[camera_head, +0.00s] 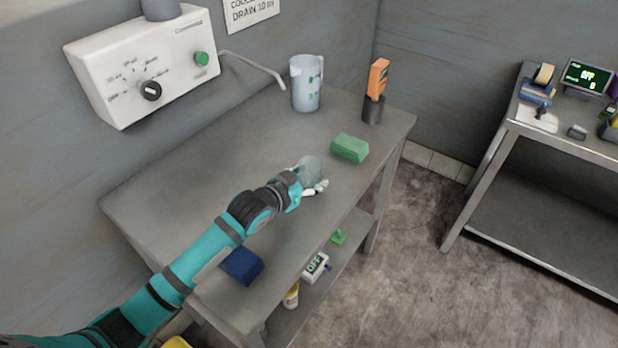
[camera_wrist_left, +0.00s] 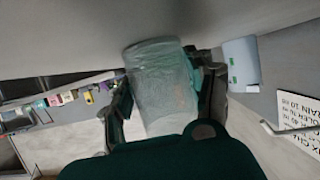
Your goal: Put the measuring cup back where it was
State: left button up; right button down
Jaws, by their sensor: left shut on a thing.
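The measuring cup (camera_head: 312,168) looks like a small clear, greenish cup without visible marks. My left gripper (camera_head: 308,188) is shut on it, over the right part of the grey metal table (camera_head: 200,200). I cannot tell whether the cup touches the table. In the left wrist view the cup (camera_wrist_left: 160,80) fills the space between the two dark fingers. A larger translucent jug (camera_head: 306,88) with a handle and green marks stands apart behind it, near the wall. My right gripper is not in view.
A green block (camera_head: 350,148) lies just right of the cup. An orange item stands in a dark holder (camera_head: 373,108) at the back right corner. A blue block (camera_head: 242,266) lies at the front edge. A bent pipe (camera_head: 255,70) reaches over the table from the white control box (camera_head: 150,65).

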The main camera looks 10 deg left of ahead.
pick_arm(q)
jog(key=o, duration=1.1)
jog(key=shift+o, duration=0.2)
jog(key=shift+r, duration=0.15)
jog(key=v, duration=1.2)
jog(key=shift+a+b, duration=0.1)
jog(key=shift+b, duration=0.3)
